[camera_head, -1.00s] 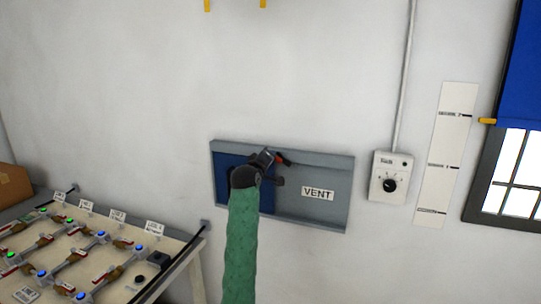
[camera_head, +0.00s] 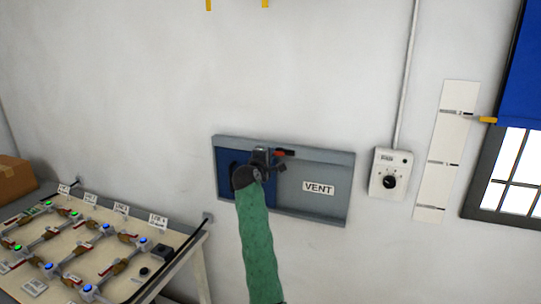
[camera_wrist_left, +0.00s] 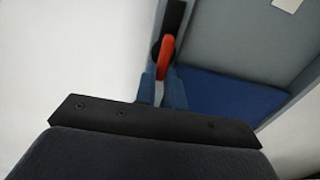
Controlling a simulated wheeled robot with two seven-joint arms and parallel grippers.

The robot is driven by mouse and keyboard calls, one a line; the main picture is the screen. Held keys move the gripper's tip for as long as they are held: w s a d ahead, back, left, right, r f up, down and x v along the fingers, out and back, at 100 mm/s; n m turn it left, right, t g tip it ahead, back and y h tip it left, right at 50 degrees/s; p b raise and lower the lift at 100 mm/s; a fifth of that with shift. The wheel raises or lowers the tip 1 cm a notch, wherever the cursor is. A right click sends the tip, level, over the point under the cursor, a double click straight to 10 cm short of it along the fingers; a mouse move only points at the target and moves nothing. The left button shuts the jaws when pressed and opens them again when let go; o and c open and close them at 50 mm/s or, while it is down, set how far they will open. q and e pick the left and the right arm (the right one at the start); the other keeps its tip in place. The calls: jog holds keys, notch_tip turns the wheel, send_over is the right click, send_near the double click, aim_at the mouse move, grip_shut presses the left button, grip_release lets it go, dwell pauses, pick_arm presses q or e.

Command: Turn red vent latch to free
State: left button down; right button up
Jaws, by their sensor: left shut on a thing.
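The grey vent panel (camera_head: 320,207) is fixed to the wall, with a blue part at its left and a white VENT label (camera_head: 318,188). The gripper hides part of the panel. My right gripper is out of view.
A thermostat-like box with a dial (camera_head: 389,174) is on the wall right of the panel, beside a white strip (camera_head: 447,150) and a window (camera_head: 510,180).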

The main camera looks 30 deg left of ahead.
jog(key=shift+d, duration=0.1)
pick_arm(q)
jog(key=c, duration=1.5)
grip_release()
jog(key=shift+a, duration=0.1)
jog(key=shift+s+f, duration=0.1)
jog(key=shift+s, duration=0.05)
